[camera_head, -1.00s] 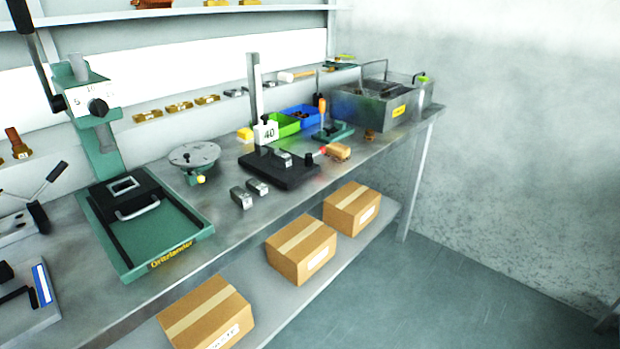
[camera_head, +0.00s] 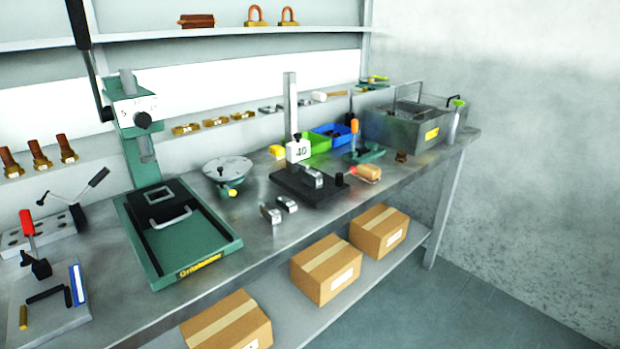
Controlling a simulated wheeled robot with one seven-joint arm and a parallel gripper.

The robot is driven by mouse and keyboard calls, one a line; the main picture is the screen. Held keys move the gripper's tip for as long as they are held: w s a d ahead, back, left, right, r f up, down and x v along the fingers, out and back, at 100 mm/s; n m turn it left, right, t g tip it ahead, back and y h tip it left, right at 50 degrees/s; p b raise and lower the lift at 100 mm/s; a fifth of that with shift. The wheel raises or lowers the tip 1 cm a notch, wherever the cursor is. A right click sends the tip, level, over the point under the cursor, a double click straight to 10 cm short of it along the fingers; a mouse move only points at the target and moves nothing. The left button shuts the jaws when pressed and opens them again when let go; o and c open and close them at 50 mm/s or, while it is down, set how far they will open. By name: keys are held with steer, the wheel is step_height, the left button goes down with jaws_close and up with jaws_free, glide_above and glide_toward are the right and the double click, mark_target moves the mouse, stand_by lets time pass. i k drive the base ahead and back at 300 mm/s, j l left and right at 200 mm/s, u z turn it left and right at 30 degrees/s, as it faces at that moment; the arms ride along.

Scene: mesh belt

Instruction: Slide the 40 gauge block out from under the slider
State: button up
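A height gauge with a black base (camera_head: 296,190) and an upright grey column (camera_head: 290,105) stands on the workbench. Its white slider (camera_head: 298,150), marked 40, sits low on the column. A grey metal block (camera_head: 312,177) lies on the base at or just in front of the slider; I cannot tell whether it is under it, and no number on it is readable. Two similar grey blocks (camera_head: 271,214) and (camera_head: 287,204) lie on the bench in front of the base. My gripper is not in view.
A green press (camera_head: 190,262) stands to the left, with a round grey plate (camera_head: 228,168) between it and the gauge. Green (camera_head: 320,143) and blue (camera_head: 335,130) bins and a grey tank (camera_head: 385,125) are behind and right.

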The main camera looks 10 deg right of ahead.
mark_target(313, 178)
steer(key=i+j+z, duration=0.25)
steer(key=i+j, duration=0.15)
steer(key=i, duration=0.2)
steer(key=i+j+z, duration=0.3)
steer(key=i+j, duration=0.25)
